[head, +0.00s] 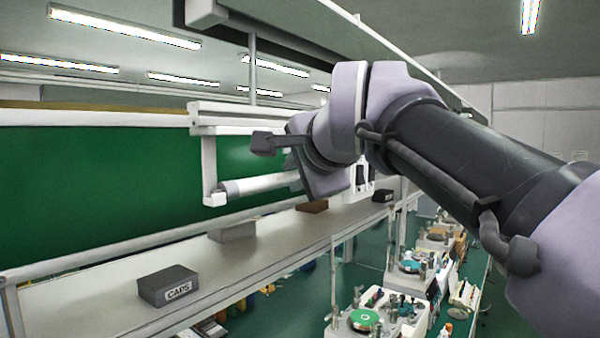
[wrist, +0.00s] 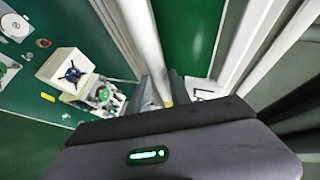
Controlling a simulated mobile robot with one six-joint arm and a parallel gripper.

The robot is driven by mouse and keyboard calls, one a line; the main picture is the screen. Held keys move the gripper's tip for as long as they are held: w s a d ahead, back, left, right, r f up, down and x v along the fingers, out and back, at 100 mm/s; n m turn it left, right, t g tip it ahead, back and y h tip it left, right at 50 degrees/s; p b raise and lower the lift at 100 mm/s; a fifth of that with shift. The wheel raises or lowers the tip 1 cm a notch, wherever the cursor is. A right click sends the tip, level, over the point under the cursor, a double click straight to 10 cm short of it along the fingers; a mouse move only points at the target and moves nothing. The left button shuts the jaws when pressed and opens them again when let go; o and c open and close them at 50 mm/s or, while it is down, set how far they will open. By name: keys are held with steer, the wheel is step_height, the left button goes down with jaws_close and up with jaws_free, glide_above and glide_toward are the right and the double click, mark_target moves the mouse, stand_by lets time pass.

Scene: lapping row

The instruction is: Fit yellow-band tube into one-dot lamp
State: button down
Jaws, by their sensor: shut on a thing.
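My gripper (head: 303,172) is shut on a white tube (head: 262,185), which sticks out to the left in the head view. In the wrist view the tube (wrist: 148,45) runs up from my gripper (wrist: 164,92), with a small yellow mark near the jaws. A white lamp (head: 236,117) hangs above the tube. Its left end piece (head: 209,168) reaches down to the tube's grey left end; I cannot tell whether they touch. The lamp's right end is hidden behind my arm. No dot mark can be made out.
A long grey shelf (head: 110,302) lies below, bearing a dark box marked CAPS (head: 168,286) and other boxes. A green board (head: 90,195) stands behind. Machines (head: 365,318) stand lower right. A white rail (wrist: 245,45) runs close by the tube in the wrist view.

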steer(key=shift+w, duration=0.1)
steer(key=shift+r+p, duration=0.6)
steer(key=shift+r, duration=0.1)
steer(key=shift+f+b, duration=0.8)
steer(key=shift+b, duration=0.2)
stand_by(1.4)
steer(key=c, duration=1.1)
jaws_free()
